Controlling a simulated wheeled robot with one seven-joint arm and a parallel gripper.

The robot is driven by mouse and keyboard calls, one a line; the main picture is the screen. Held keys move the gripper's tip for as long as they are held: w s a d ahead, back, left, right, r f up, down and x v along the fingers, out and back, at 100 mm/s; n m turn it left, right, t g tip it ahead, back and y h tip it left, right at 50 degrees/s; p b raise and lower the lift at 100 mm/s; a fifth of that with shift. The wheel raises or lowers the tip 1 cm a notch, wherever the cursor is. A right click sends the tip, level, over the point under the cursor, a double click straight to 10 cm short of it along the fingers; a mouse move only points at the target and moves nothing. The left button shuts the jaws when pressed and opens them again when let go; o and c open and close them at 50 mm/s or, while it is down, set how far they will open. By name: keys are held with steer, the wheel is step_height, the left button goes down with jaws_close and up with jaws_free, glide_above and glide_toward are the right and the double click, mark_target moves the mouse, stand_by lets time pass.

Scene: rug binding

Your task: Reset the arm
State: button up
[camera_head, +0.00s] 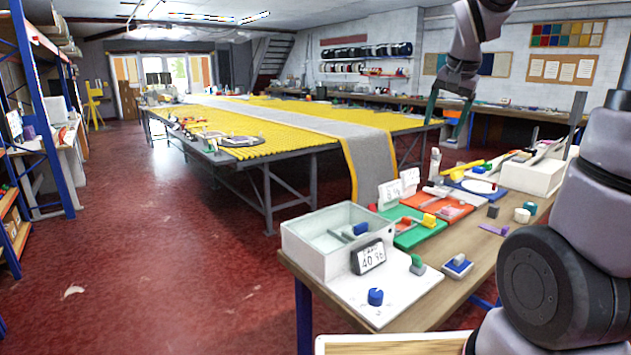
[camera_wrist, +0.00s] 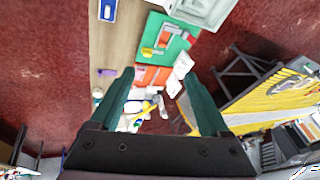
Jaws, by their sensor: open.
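My gripper (camera_head: 450,122) hangs from my arm at the upper right of the head view, above the far part of the wooden workbench (camera_head: 473,250). Its two dark green fingers point down and stand apart. In the wrist view the gripper (camera_wrist: 165,88) shows the same wide gap, with nothing between the fingertips. Below it the wrist view shows a green mat (camera_wrist: 178,38) and an orange mat (camera_wrist: 148,76) on the bench. The gripper appears clear of the items beneath it.
A white bin (camera_head: 300,238), a label stand (camera_head: 368,258) and a blue knob-like piece (camera_head: 375,296) stand on the near bench end. A long yellow table (camera_head: 270,150) with a grey rug strip (camera_head: 368,160) fills the middle. Red floor (camera_head: 150,240) is open at left.

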steer(key=s+a+r+n+t+y, duration=0.1)
steer(key=s+a, duration=0.2)
steer(key=s, duration=0.7)
steer(key=s+a+r+n+t+y, duration=0.1)
steer(key=s+a+r+n, duration=0.1)
steer(key=s, duration=0.8)
steer(key=shift+a+r, duration=0.3)
steer(key=shift+a, duration=0.1)
steer(key=shift+w, duration=0.1)
